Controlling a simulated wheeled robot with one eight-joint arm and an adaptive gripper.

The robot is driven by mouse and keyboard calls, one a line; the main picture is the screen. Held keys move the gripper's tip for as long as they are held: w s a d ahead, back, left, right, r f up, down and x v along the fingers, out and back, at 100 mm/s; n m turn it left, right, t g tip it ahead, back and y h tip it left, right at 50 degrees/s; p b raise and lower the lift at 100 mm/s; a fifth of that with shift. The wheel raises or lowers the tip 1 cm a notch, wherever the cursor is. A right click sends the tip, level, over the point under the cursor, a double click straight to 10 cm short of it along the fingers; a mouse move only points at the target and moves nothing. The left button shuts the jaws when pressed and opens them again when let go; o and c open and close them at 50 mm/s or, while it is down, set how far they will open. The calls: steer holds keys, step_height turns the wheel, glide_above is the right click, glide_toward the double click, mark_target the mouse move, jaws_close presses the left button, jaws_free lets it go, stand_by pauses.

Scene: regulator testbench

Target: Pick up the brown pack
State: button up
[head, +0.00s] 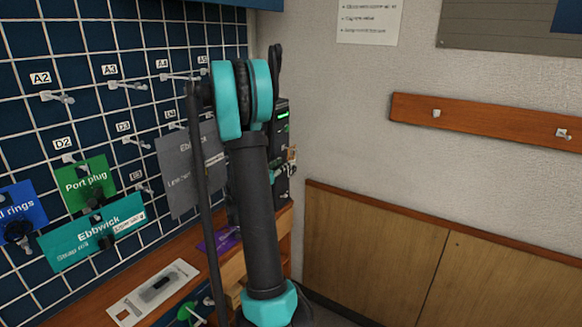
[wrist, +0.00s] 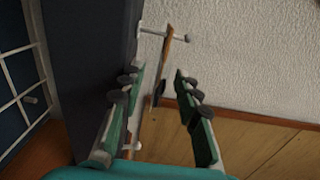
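A thin brown pack (wrist: 165,59) shows nearly edge-on in the wrist view, hanging from a metal peg. A dark item (wrist: 158,93) shows on its face. My gripper (wrist: 159,82) is open, with one green finger on each side of the pack's lower part. I see a gap on both sides, wider on the right, and no clear contact. In the head view my arm hides most of this area, and I cannot make out the brown pack or my fingertips there.
A dark panel (wrist: 88,70) stands close to the left finger. A pegboard (head: 135,30) holds a grey pack (head: 180,180), a green Port plug pack (head: 78,181) and a teal Ebbwick pack (head: 75,245). A flat white pack (head: 165,280) lies on the wooden bench. A wall rail (head: 500,118) is at the right.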

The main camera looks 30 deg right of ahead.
mark_target(290, 157)
steer(key=shift+x, duration=3.45)
steer(key=shift+s+f, duration=0.1)
jaws_close()
steer(key=shift+r, duration=0.7)
steer(key=s+d, duration=0.2)
steer(key=s, duration=0.6)
steer(key=s+d, duration=0.3)
steer(key=s, duration=0.6)
steer(key=shift+s, duration=0.2)
